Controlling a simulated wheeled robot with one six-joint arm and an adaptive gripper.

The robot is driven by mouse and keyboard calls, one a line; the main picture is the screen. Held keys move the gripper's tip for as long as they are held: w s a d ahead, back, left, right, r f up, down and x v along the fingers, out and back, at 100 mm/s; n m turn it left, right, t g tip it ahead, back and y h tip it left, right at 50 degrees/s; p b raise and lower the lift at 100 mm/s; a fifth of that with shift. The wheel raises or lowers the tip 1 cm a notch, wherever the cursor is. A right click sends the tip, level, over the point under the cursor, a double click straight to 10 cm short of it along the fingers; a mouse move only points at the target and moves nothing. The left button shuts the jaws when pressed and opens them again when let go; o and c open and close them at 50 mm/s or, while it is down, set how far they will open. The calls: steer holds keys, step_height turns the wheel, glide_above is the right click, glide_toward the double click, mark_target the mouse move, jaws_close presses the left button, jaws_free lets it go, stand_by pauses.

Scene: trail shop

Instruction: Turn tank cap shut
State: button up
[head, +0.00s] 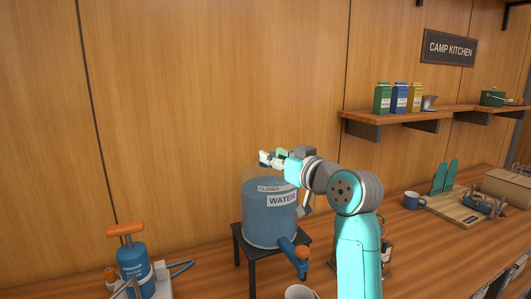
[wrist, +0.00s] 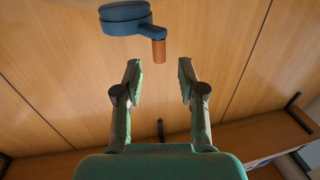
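A round blue water tank (head: 262,222) with a WATER label and a CLOSED mark near its top stands on a dark stand (head: 252,262) in the head view. A blue arm with an orange knob (head: 302,253) sticks out low at its front. My gripper (head: 267,158) is just above the tank's top. In the wrist view its fingers (wrist: 160,78) are apart, with nothing between them. Beyond the fingertips is a dark blue disc (wrist: 122,20) with a side arm and an orange peg (wrist: 158,51), apparently the cap. The head view does not show this disc clearly on the tank's top.
A blue pump (head: 134,268) with an orange handle stands at lower left. A cup (head: 299,292) is at the front edge of view. A blue mug (head: 412,200) and a wooden board (head: 457,214) lie right. A wall shelf (head: 430,115) is at upper right.

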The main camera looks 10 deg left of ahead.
steer(key=shift+x, duration=2.1)
jaws_close()
